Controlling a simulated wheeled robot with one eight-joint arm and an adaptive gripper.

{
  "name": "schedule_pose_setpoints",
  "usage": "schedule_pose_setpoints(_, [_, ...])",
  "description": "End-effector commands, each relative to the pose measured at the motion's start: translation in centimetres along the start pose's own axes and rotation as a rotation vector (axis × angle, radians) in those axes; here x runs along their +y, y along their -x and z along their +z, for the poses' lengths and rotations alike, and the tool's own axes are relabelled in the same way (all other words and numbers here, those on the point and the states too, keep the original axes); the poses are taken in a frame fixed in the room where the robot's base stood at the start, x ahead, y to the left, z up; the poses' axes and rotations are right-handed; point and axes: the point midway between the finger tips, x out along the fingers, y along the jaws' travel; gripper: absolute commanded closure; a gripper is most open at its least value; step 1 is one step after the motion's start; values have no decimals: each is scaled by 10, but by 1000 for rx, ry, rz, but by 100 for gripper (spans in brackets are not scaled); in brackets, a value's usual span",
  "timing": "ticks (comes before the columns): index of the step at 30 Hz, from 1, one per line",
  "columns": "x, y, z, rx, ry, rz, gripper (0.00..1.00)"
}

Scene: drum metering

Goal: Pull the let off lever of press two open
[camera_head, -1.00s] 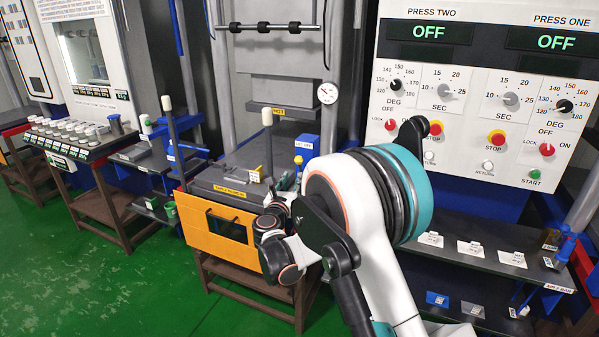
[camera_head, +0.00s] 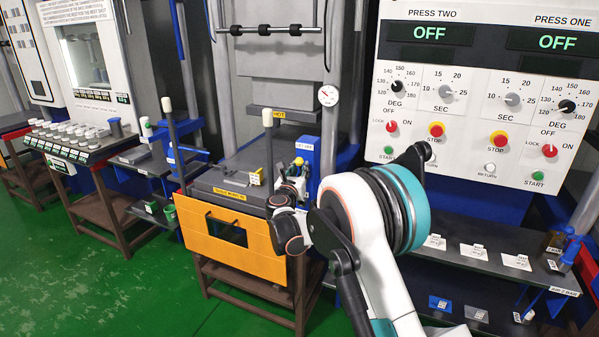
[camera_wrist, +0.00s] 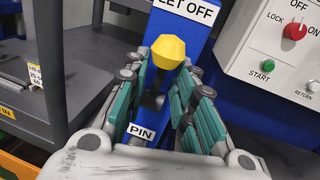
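The let off lever shows a faceted yellow knob (camera_wrist: 168,52) on a dark stem, in front of a blue post labelled LET OFF (camera_wrist: 194,20). In the head view the yellow knob (camera_head: 299,161) and blue post (camera_head: 307,150) stand at the right side of press two. My gripper (camera_wrist: 160,105) is open, with teal-padded fingers on the left and right of the stem, and the knob shows just beyond the fingertips. I cannot tell whether a finger touches the stem. In the head view my gripper (camera_head: 290,184) is partly hidden by my wrist.
The grey press plates (camera_head: 228,183) with an orange front guard (camera_head: 232,240) lie left of my gripper. A control panel (camera_head: 480,95) reading OFF twice stands to the right. A PIN label (camera_wrist: 141,132) shows low between the fingers. A dark shelf with cards (camera_head: 480,255) is at the lower right.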

Motion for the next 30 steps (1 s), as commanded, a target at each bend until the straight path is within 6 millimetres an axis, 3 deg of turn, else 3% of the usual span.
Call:
schedule_pose_setpoints(1, [0,0,0,0,0,0,94])
schedule_pose_setpoints(2, [0,0,0,0,0,0,100])
schedule_pose_setpoints(30, [5,-8,2,-50,14,1,100])
